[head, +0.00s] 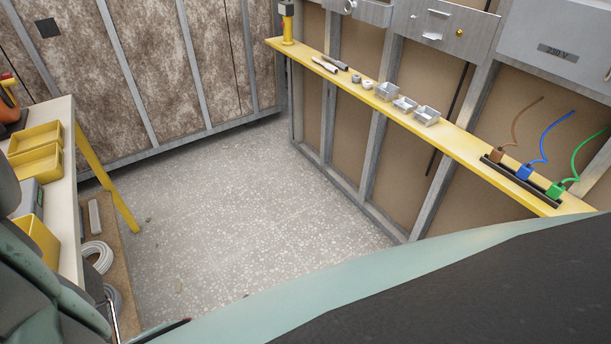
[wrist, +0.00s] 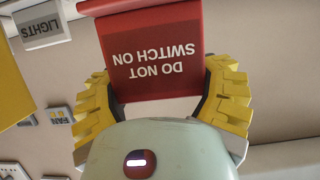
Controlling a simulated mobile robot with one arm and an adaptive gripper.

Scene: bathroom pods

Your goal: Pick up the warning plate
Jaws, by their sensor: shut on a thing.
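The warning plate (wrist: 152,45) is red and reads "DO NOT SWITCH ON", upside down in the wrist view. My gripper (wrist: 160,80) has its yellow ribbed fingers on the left and right of the plate and is shut on it. The plate's upper part runs out of the wrist view at the top. Neither the plate nor my gripper can be made out in the head view.
In the head view, a yellow shelf (head: 466,128) holds small boxes and coloured connectors. A workbench (head: 66,150) with yellow bins stands left. The speckled floor (head: 230,210) between is mostly clear.

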